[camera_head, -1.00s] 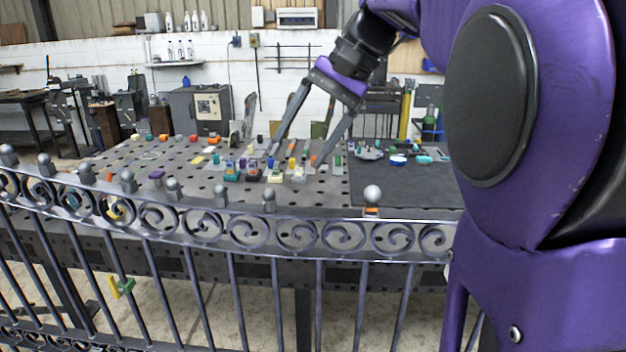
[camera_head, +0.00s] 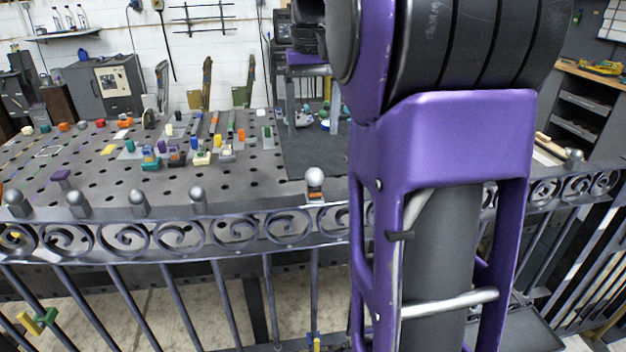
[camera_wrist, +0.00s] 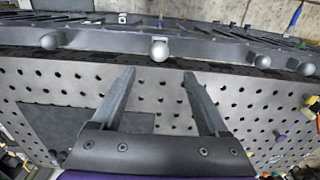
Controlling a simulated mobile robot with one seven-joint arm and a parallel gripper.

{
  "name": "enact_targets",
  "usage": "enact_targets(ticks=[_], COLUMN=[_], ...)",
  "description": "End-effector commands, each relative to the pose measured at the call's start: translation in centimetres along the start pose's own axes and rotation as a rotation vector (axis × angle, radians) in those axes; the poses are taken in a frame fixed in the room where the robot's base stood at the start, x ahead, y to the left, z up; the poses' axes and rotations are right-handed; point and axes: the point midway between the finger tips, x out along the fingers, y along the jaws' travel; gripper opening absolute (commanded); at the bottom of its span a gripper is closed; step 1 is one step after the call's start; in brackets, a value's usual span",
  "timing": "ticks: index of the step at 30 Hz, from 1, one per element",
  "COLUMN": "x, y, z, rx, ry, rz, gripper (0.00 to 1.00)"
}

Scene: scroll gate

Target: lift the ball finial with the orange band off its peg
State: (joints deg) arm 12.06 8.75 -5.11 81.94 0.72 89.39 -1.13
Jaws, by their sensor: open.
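The ball finial with the orange band (camera_head: 314,180) is a shiny silver ball standing upright on the gate's top rail, left of my purple arm link in the head view. In the wrist view a matching silver ball (camera_wrist: 159,48) is at upper centre, beyond and between my fingertips; its band cannot be made out there. My gripper (camera_wrist: 159,74) is open and empty, its two dark fingers spread over the table and apart from the ball. In the head view my gripper (camera_head: 312,132) shows partly behind my arm, above the table behind the finial.
The scroll gate (camera_head: 210,228) runs across the front, with other grey finials (camera_head: 198,199) along its rail. The perforated table (camera_head: 100,180) behind it holds several small coloured parts (camera_head: 202,156) left of centre. A dark mat (camera_head: 305,160) lies behind the finial, mostly clear.

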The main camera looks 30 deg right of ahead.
Motion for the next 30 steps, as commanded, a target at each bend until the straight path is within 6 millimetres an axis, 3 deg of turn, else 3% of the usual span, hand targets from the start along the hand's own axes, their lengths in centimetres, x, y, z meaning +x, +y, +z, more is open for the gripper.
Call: enact_targets(ticks=[3,9,16,24,30], x=[2.9,6.2,7.8,11.7,12.4], y=[0.0,0.0,0.0,0.2,0.2], z=[0.1,0.1,0.1,0.5,0.5], rx=[0.0,0.001,0.001,0.001,0.001], ry=[-0.003,-0.001,0.0,-0.001,0.001], rz=[0.0,-0.001,-0.001,-0.001,-0.001], gripper=[0.77,0.77,0.77,0.77,0.77])
